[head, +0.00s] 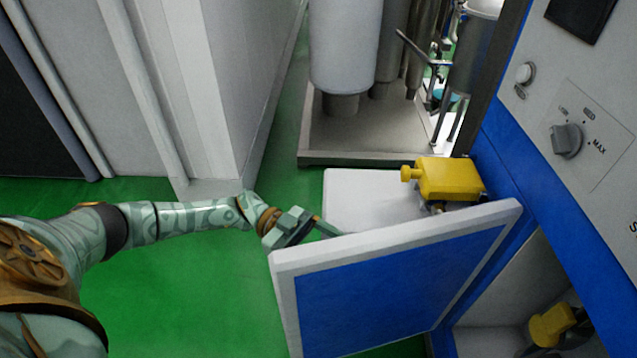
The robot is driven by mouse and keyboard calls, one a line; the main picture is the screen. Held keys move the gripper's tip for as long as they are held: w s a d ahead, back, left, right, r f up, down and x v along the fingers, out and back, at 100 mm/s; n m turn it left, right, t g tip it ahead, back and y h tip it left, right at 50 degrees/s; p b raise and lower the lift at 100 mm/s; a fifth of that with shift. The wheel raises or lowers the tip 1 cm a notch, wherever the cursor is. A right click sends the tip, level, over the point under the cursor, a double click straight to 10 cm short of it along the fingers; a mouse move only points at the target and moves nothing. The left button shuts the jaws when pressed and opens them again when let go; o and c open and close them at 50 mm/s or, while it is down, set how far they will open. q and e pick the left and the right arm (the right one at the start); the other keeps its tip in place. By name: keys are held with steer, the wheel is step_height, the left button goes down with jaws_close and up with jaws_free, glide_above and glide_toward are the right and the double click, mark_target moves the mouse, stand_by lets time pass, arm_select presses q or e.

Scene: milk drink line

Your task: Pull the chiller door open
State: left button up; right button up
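The chiller door (385,285) is a thick panel with a blue face and a white rim. It stands swung out from the blue and grey cabinet (510,150), and a pale interior (490,335) shows beside it at the lower right. My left gripper (325,230) is at the top of the door near its left, outer end, with its fingers reaching behind the white rim. The fingertips are partly hidden, so I cannot tell whether they touch the door or how far apart they are. My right gripper is not in view.
A yellow fitting (450,180) sits above a white surface (365,200) behind the door. Another yellow part (552,325) shows inside the cabinet. A knob (566,140) is on the control panel. Steel tanks (345,45) stand behind on a tray. Green floor (180,290) is clear at left.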

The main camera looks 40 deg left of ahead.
arm_select(q)
steer(key=shift+w+r, duration=0.25)
steer(key=shift+w, duration=0.05)
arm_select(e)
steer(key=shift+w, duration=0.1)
arm_select(q)
steer(key=a, duration=0.6)
steer(key=shift+s+a+f, duration=0.2)
steer(key=shift+s+f, duration=0.05)
steer(key=shift+f, duration=0.05)
steer(key=shift+c, duration=0.5)
steer(key=s+a+b, duration=0.1)
steer(key=a+b, duration=0.2)
steer(key=a, duration=0.7)
steer(key=shift+s, duration=0.4)
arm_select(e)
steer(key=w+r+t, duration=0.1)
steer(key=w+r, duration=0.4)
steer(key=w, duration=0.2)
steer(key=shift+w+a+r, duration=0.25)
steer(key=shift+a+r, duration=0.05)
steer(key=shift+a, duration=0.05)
arm_select(q)
steer(key=shift+r, duration=0.1)
